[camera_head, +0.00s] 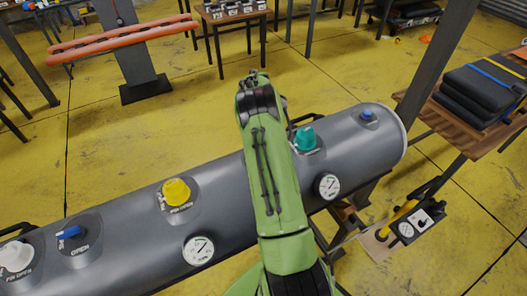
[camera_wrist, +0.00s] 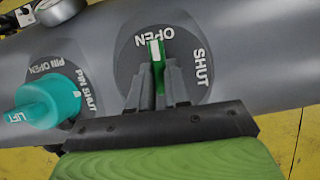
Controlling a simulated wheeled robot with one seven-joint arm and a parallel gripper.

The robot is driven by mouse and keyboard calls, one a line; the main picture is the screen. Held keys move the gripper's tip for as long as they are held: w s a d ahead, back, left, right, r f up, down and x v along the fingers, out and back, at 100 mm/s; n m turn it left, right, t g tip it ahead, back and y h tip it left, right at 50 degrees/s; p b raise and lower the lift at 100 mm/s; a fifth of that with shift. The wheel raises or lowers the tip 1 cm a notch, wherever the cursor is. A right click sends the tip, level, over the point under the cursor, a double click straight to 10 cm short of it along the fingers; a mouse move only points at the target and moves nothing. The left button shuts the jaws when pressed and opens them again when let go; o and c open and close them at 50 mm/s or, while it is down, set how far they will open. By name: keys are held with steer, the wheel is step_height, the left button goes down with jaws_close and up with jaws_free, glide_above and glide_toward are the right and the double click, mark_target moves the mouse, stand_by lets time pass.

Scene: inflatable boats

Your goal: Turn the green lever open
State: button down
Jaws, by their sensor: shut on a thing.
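The green lever (camera_wrist: 157,54), with a white stripe along its top, stands on a round dark plate (camera_wrist: 188,28) marked OPEN and SHUT on the grey tube (camera_wrist: 240,55). Its visible end points at the word OPEN. My gripper (camera_wrist: 156,74) is shut on the lever, with one grey finger on each side of it. In the head view my green arm reaches over the tube and hides the lever and the fingers.
A teal knob (camera_wrist: 45,103) marked PIN OPEN and PIN SHUT sits close left of my gripper. The tube also carries a yellow knob (camera_head: 176,191), gauges (camera_head: 199,250) and blue levers (camera_head: 70,232). A bench with black folded items (camera_head: 482,93) stands right.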

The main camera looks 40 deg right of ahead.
steer(key=shift+n, duration=0.4)
steer(key=c, duration=1.1)
jaws_free()
steer(key=p+v, duration=0.2)
steer(key=v, duration=1)
steer(key=shift+w+a+p, duration=0.1)
steer(key=shift+p, duration=0.2)
